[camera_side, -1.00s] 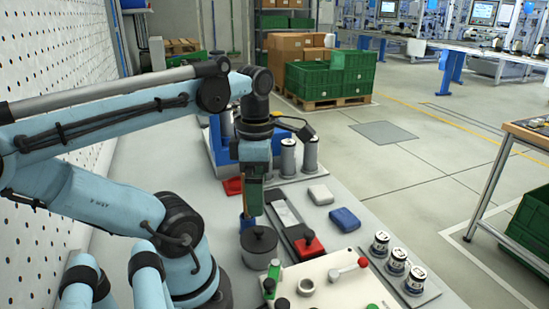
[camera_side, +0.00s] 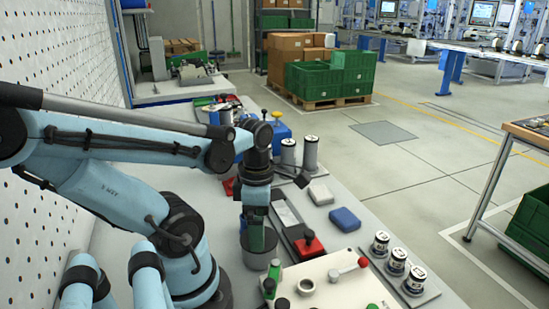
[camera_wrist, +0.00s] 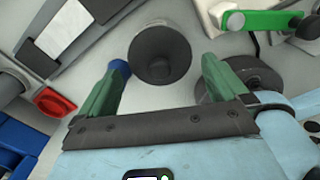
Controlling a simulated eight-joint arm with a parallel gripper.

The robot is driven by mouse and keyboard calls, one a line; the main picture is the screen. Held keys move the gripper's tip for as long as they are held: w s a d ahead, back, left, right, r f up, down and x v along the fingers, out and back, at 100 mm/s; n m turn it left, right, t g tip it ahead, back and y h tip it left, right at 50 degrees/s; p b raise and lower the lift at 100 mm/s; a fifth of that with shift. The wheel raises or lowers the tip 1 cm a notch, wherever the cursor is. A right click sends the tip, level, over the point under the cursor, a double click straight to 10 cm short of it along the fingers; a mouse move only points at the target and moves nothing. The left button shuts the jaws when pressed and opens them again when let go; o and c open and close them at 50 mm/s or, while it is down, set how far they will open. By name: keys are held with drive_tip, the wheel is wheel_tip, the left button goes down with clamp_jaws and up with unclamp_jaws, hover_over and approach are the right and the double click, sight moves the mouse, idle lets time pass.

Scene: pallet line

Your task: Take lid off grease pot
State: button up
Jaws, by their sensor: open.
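The grease pot (camera_side: 261,262) is a grey round pot standing on the bench in the side view. My gripper (camera_side: 260,245) points down over it, and its green fingers hide most of the top and lid there. In the wrist view my gripper (camera_wrist: 162,68) is open, its green fingers spread apart. A dark, round, tapering form (camera_wrist: 160,45) shows between the fingertips with a darker middle; I take it for the lidded pot. The fingers look apart from it. Whether they touch the lid is unclear in the side view.
A dark ringed disc (camera_wrist: 245,80) is partly hidden behind the right finger. A pale panel (camera_side: 335,285) with handles is in front. A blue box (camera_side: 345,219) and several cans stand farther right.

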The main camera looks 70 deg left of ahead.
drive_tip(key=shift+f, duration=1.25)
drive_tip(key=c, duration=0.8)
drive_tip(key=shift+r, duration=0.15)
